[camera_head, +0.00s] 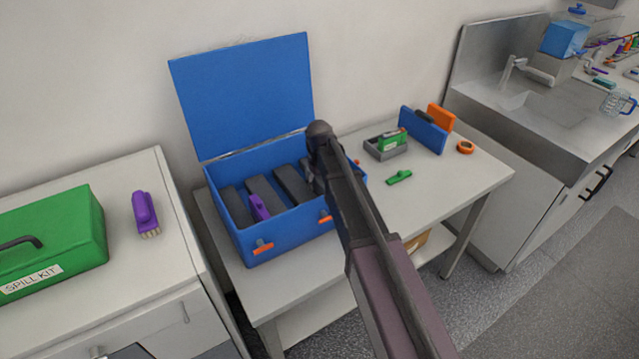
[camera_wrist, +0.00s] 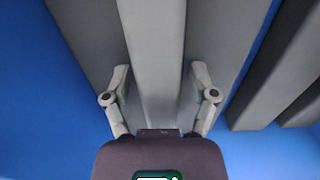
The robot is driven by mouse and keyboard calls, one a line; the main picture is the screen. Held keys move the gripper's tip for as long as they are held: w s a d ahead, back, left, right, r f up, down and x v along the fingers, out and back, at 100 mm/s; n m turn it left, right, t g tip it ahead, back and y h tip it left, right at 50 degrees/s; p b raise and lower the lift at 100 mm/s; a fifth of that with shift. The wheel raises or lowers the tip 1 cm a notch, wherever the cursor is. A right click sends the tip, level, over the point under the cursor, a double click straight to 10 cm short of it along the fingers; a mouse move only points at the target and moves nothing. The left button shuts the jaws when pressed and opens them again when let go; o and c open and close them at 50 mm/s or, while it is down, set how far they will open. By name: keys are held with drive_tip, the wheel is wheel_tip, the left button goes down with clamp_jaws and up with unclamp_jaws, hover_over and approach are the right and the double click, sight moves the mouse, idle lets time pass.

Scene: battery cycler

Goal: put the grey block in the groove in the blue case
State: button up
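The blue case (camera_head: 290,224) stands open on the table, its lid raised against the wall. Inside it are several dark grey bars with gaps between them, one of them (camera_head: 265,196) near the middle. My gripper (camera_head: 318,178) is over the right part of the case, pointing down; the arm hides that part. In the wrist view a long light grey block (camera_wrist: 153,60) runs between the two fingers of my gripper (camera_wrist: 158,78), which straddle it. Whether the fingers press on it is unclear. Which gap is the groove cannot be told.
A purple object (camera_head: 258,207) stands among the bars. Blue case walls (camera_wrist: 50,100) lie close around my gripper. To the right are a grey tray (camera_head: 388,152), a green clip (camera_head: 398,177) and a blue upright piece (camera_head: 424,131). A green spill kit (camera_head: 75,232) is at left.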

drive_tip(key=shift+r, duration=0.2)
wheel_tip(320, 180, up, 12)
drive_tip(key=p, duration=1.2)
idle(0.3)
idle(0.6)
drive_tip(key=s+d+m, duration=0.6)
drive_tip(key=s+d, duration=1.4)
drive_tip(key=s, duration=0.2)
drive_tip(key=shift+s+d+m, duration=0.15)
drive_tip(key=shift+d+m, duration=0.15)
drive_tip(key=shift+m, duration=0.1)
